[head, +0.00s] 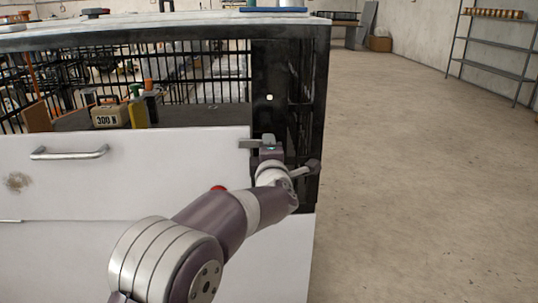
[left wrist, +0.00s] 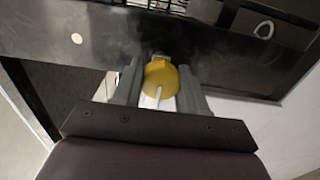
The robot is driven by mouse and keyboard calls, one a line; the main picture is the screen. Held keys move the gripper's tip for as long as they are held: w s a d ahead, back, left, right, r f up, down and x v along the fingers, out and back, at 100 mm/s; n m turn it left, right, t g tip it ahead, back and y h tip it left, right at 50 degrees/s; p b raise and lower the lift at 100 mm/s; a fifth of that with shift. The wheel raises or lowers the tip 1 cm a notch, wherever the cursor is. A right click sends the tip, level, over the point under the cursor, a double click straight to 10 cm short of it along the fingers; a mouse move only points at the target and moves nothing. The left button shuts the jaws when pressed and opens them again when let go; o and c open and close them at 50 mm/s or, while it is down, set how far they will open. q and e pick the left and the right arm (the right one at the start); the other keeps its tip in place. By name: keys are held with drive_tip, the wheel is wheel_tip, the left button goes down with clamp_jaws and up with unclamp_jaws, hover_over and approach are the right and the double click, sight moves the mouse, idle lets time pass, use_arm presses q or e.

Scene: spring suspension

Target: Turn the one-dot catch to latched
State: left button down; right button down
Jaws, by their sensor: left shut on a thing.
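The one-dot catch shows in the left wrist view as a round yellow knob (left wrist: 160,84) with a white line on its face that points toward the bottom of the picture, nearly straight down. A single white dot (left wrist: 77,39) is on the dark post beside it; in the head view this dot (head: 269,97) is above my gripper. My left gripper (left wrist: 161,72) is shut on the yellow knob, one finger on each side. In the head view my left gripper (head: 264,143) is against the dark post and hides the knob. My right gripper is not in view.
A white panel with a metal handle (head: 70,153) is left of the post. Behind it are a tan block marked 300 N (head: 110,115) and dark bars. A blue item (head: 275,9) lies on the top ledge. The floor (head: 425,160) to the right is clear.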

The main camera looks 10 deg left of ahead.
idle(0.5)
use_arm(q)
drive_tip(key=c, duration=0.6)
unclamp_jaws()
drive_tip(key=shift+a, duration=0.1)
drive_tip(key=shift+s, duration=0.15)
drive_tip(key=p+v, duration=0.2)
drive_tip(key=v, duration=1)
drive_tip(key=shift+s, duration=0.25)
